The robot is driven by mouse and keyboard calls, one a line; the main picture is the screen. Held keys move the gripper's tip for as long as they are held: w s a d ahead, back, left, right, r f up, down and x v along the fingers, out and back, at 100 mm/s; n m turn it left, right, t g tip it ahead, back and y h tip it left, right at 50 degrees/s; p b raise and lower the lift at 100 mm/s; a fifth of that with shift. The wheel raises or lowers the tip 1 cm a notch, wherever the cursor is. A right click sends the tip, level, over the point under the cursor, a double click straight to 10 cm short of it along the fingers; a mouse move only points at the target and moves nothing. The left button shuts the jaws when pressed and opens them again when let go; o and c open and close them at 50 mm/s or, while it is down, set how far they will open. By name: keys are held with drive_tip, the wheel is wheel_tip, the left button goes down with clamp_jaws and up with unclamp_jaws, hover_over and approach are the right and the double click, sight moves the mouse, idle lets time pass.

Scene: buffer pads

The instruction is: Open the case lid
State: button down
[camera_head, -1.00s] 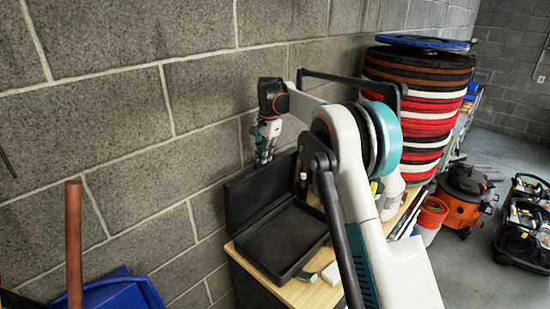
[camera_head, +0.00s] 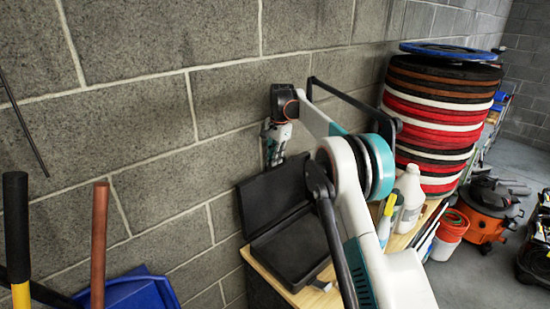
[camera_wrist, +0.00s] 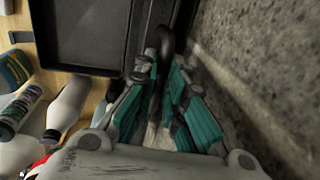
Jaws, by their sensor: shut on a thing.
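The black case stands on the wooden bench top, its lid (camera_head: 272,194) raised steeply near the block wall and its shallow base (camera_head: 292,250) lying open in front. In the wrist view the base (camera_wrist: 92,62) shows its empty inside at the upper left. The lid (camera_wrist: 150,22) is seen nearly edge-on there. My gripper (camera_head: 273,163) points down at the lid's top edge, close to the wall. In the wrist view my gripper (camera_wrist: 163,92) has its fingers closed around a dark edge, which looks like the lid's; the exact contact is partly hidden.
The block wall (camera_wrist: 240,65) is very close beside my fingers. White bottles (camera_head: 408,193) stand on the bench (camera_head: 318,292) right of the case. A tall stack of round pads (camera_head: 440,120) is further right. A blue bin (camera_head: 130,291) and upright handles are at left.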

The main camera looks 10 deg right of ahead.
drive_tip(key=c, duration=1.7)
unclamp_jaws()
drive_tip(key=shift+o, duration=0.2)
wheel_tip(320, 180, up, 12)
drive_tip(key=s+d, duration=0.1)
drive_tip(key=shift+s, duration=0.2)
drive_tip(key=shift+s, duration=0.1)
